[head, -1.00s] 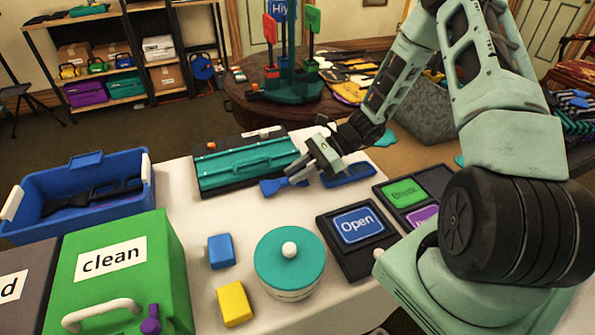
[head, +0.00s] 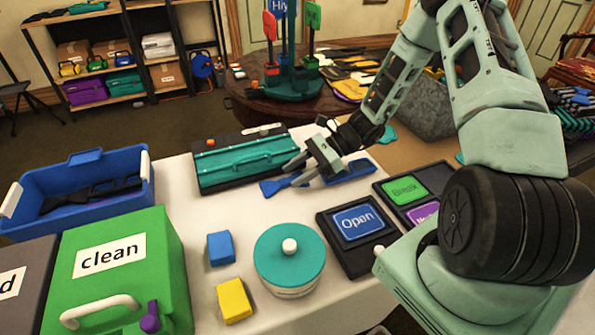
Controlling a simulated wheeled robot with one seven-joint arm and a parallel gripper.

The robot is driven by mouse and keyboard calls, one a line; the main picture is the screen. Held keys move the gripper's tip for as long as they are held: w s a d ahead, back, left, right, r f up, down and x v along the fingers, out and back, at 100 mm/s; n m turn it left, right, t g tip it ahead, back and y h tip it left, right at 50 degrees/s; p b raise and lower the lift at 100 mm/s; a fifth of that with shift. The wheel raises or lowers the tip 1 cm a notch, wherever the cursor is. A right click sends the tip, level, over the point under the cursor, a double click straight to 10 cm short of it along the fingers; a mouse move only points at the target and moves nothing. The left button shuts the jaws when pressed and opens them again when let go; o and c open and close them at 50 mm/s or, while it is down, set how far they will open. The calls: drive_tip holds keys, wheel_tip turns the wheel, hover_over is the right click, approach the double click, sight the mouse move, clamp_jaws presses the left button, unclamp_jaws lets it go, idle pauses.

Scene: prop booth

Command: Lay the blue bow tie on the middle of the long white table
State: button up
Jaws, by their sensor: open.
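A blue piece with a flared end, which looks like part of the blue bow tie (head: 272,188), lies on the long white table (head: 205,207), in front of the teal case. My gripper (head: 292,176) is open over it, its two fingers apart and pointing left. Another blue piece (head: 362,169) shows right of the fingers. The gripper hides what is between the two pieces, so I cannot tell whether they are one thing. I see no clear contact between the fingers and the blue piece.
A teal case (head: 240,163) lies behind. A jar with a teal lid (head: 289,258), a blue block (head: 221,248), a yellow block (head: 234,300) and an "Open" panel (head: 358,223) stand nearer. A blue bin (head: 100,205) and green box (head: 155,260) are at left. White tabletop between is bare.

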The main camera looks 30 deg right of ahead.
drive_tip(key=shift+r, duration=0.35)
drive_tip(key=v, duration=1.1)
drive_tip(key=shift+d+r, duration=0.25)
drive_tip(key=shift+r, duration=0.2)
drive_tip(key=s+a+r+n+g+h, duration=0.1)
drive_tip(key=a+r+n+g+h, duration=0.1)
drive_tip(key=a+n+g, duration=0.3)
drive_tip(key=s+a+r+n+h, duration=0.1)
drive_tip(key=s+a+r+n, duration=0.1)
drive_tip(key=a, duration=0.5)
drive_tip(key=s+a+r+n+t+h, duration=0.1)
drive_tip(key=s+a+r+n+h, duration=0.3)
drive_tip(key=s+a+n, duration=0.4)
drive_tip(key=s+a+r+n+t+h, duration=0.1)
drive_tip(key=s+a+r+n+h, duration=0.3)
drive_tip(key=s+a+n, duration=0.4)
drive_tip(key=s+n+h, duration=0.1)
drive_tip(key=s+n, duration=0.1)
drive_tip(key=n, duration=0.3)
drive_tip(key=shift+s+a, duration=0.2)
drive_tip(key=shift+s, duration=0.2)
